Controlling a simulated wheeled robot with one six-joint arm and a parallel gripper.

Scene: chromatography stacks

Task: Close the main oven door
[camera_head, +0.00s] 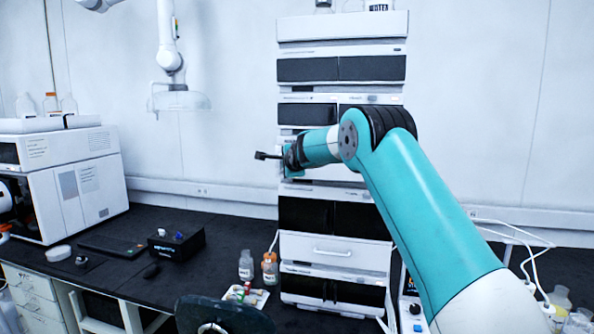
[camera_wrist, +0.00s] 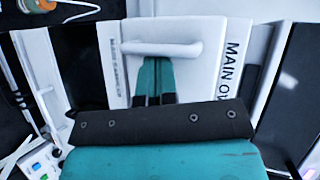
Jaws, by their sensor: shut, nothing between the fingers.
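The main oven door (camera_wrist: 215,75) is a white panel in the wrist view, with a vertical label beginning "MAIN O" and a pale bar handle (camera_wrist: 160,48). My gripper (camera_wrist: 154,75) is shut and empty. Its fingers overlap the panel just below the handle in this view; I cannot tell whether they touch it. In the head view my gripper (camera_head: 260,156) is at the left side of the tall instrument stack (camera_head: 340,222), around mid-height. My arm hides most of the oven level there, so how far the door stands open is unclear.
Bottles (camera_head: 246,265) and a small tray (camera_head: 246,295) stand on the dark bench left of the stack. A black box (camera_head: 176,244) and a white instrument (camera_head: 70,185) are farther left. White cables (camera_head: 515,235) run at the right.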

